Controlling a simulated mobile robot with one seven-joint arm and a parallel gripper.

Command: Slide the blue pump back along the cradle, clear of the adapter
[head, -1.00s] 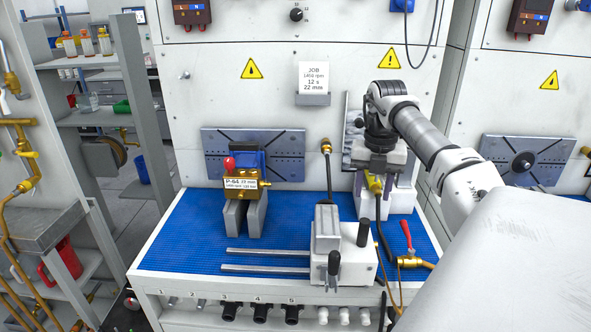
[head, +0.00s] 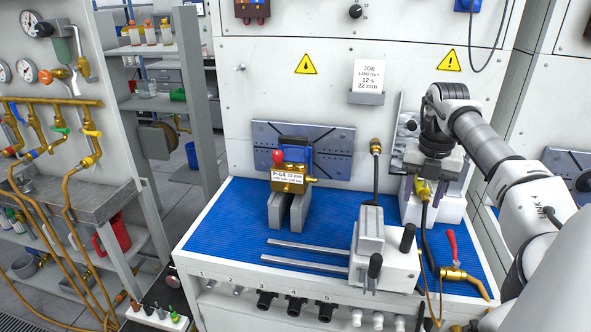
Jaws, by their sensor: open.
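The blue pump (head: 297,155) sits on the grey two-rail cradle (head: 278,213) on the bench, with a brass body and a red knob at its left. A label reading P-64 (head: 287,177) is on its front. The pump stands in front of the dark slotted plate (head: 332,165) on the wall panel. The adapter is not distinguishable; any joint behind the pump is hidden. My gripper (head: 428,178) is open, well to the right of the pump, pointing down by a yellow fitting (head: 422,190) at a white stand. Its fingertips are hard to make out.
A white clamp unit (head: 385,262) with black handles and two long rails (head: 308,255) occupies the bench front. An upright hose with a brass end (head: 376,147) stands between pump and gripper. A red-handled valve (head: 452,250) is at right. Blue mat (head: 215,235) is clear left of the cradle.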

